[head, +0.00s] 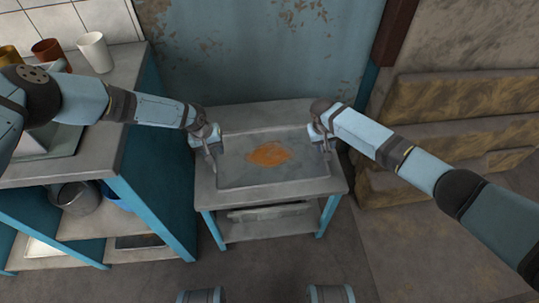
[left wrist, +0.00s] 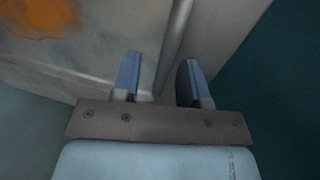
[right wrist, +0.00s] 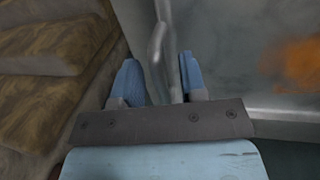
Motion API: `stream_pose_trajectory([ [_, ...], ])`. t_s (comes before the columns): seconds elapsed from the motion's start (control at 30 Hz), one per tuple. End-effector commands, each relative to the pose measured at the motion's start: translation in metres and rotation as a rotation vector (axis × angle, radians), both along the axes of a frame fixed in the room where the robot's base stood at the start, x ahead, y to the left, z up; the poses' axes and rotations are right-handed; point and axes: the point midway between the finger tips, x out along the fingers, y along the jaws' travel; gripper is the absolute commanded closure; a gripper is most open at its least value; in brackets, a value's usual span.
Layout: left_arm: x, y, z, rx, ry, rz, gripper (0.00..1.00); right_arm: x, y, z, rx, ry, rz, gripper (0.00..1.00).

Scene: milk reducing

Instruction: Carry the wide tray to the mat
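The wide tray (head: 232,178) is a flat grey metal tray with an orange, rust-like patch in its middle. It lies level on a small grey-topped table with blue legs. My left gripper (head: 212,155) is at the tray's left end, pointing down. In the left wrist view its fingers (left wrist: 160,65) are apart, with the tray's edge between them. My right gripper (head: 325,148) is at the tray's right end. In the right wrist view its fingers (right wrist: 158,68) are apart, with a metal handle (right wrist: 157,40) between them. I cannot make out a mat.
The small table (head: 270,115) stands against a worn blue wall. At the left is a counter (head: 110,130) with mugs (head: 95,52) on top and a metal pot (head: 74,196) on its shelf. Brown stepped blocks (head: 450,110) stand at the right.

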Motion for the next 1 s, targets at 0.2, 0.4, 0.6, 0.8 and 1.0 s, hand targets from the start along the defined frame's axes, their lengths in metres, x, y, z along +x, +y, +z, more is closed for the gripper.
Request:
stream_pose_trajectory([
  [0.2,0.000,0.000,0.000,0.000,0.000,0.000,0.90,0.000,0.000,0.000,0.000,0.000,0.000,0.91],
  [0.4,0.000,0.000,0.000,0.000,0.000,0.001,1.00,0.000,0.000,0.000,0.000,0.000,0.000,1.00],
  [0.6,0.000,0.000,0.001,-0.001,-0.001,0.001,1.00,0.001,0.000,0.001,0.000,-0.001,-0.001,1.00],
  [0.8,0.000,0.000,0.007,0.000,-0.001,0.001,1.00,0.001,0.000,0.007,0.000,-0.001,-0.001,1.00],
  [1.0,0.000,0.000,0.024,0.000,-0.001,0.001,1.00,0.001,0.000,0.024,-0.001,-0.001,-0.001,1.00],
])
